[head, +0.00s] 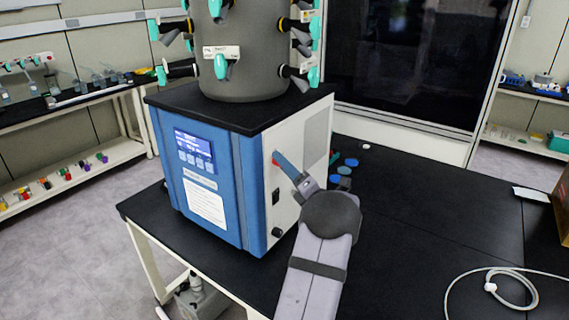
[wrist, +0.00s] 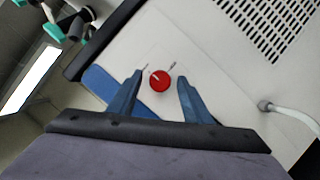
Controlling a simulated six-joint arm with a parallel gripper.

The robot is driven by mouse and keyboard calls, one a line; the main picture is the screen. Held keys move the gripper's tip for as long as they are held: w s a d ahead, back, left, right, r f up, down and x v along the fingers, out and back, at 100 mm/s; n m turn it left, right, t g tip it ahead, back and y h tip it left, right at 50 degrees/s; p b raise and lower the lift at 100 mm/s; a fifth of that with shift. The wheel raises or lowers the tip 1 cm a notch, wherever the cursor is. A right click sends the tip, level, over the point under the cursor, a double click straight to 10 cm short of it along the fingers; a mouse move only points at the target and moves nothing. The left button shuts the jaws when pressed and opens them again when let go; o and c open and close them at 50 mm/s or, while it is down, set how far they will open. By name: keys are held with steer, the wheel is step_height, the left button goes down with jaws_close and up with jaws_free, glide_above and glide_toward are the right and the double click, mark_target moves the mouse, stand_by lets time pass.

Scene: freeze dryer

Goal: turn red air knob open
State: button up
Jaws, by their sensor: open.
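The red air knob (wrist: 160,81) is a round red knob with a pale mark on its face, set on the white side panel of the freeze dryer (head: 240,180). In the wrist view my gripper (wrist: 158,83) is open, with one blue finger on each side of the knob and a gap to it on both sides. I cannot tell how deep the fingertips reach along the knob. In the head view my gripper (head: 275,158) is at the dryer's right side panel, and only a bit of red shows by its tip.
The dryer stands on a black table (head: 420,225). Its grey chamber (head: 243,70) with several teal-handled valves rises above. A vent grille (wrist: 262,22) and a hose (wrist: 285,110) are on the side panel. Blue caps (head: 345,170) lie behind my arm.

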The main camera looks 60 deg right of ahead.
steer(key=c, duration=1.1)
steer(key=shift+o, duration=0.2)
steer(key=shift+m, duration=0.6)
steer(key=m+g+y+p, duration=0.1)
steer(key=m+p, duration=0.4)
steer(key=m+g+y+p, duration=0.1)
steer(key=m+g+p, duration=0.1)
steer(key=m+p, duration=0.3)
steer(key=r+m+g+y+p, duration=0.1)
steer(key=m+g+p, duration=0.1)
steer(key=m+p, duration=0.2)
steer(key=shift+d+r+m+p, duration=0.1)
steer(key=shift+m+p, duration=0.3)
steer(key=shift+p, duration=0.45)
